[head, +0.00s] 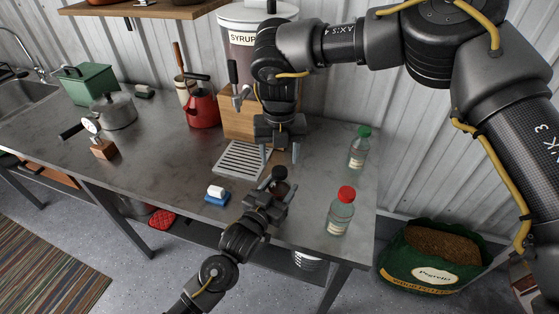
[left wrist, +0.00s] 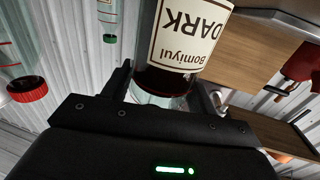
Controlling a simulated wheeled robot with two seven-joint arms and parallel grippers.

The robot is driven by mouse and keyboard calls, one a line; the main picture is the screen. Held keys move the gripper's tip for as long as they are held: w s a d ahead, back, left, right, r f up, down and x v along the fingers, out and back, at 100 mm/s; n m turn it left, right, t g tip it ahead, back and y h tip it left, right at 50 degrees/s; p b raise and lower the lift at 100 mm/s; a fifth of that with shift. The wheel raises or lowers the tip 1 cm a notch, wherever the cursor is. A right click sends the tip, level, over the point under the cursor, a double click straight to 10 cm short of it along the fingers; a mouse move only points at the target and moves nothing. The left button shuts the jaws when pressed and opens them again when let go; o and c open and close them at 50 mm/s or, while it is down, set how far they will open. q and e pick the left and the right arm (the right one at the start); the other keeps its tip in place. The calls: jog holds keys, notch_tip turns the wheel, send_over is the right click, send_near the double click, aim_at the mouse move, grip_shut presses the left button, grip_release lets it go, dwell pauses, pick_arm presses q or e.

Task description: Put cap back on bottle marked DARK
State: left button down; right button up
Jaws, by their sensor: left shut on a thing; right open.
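The bottle marked DARK (left wrist: 185,40) fills the middle of the left wrist view, its cream label upside down there. Dark liquid shows behind the label, with clear glass at the gripper end. My left gripper (head: 272,186) is shut on this bottle; its fingers flank the glass in the left wrist view (left wrist: 163,92). In the head view the bottle is mostly hidden among the grippers. My right gripper (head: 280,152) is open, just above and beyond the left one, near the drip tray. I cannot make out a loose cap, and the bottle's mouth is hidden.
A red-capped bottle (head: 340,212) and a green-capped bottle (head: 358,148) stand at the table's right end. A slatted drip tray (head: 241,160) lies before the syrup dispenser (head: 240,40). A blue-and-white item (head: 217,195) sits near the front edge. A red kettle (head: 202,107) stands further left.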

aim_at(280, 171)
jog(key=shift+r, duration=0.1)
notch_tip(280, 171, up, 3)
jog(key=shift+r, duration=0.2)
jog(key=shift+f, duration=0.15)
jog(key=shift+f, duration=3.95)
jog(key=c, duration=1.1)
jog(key=o, duration=1.2)
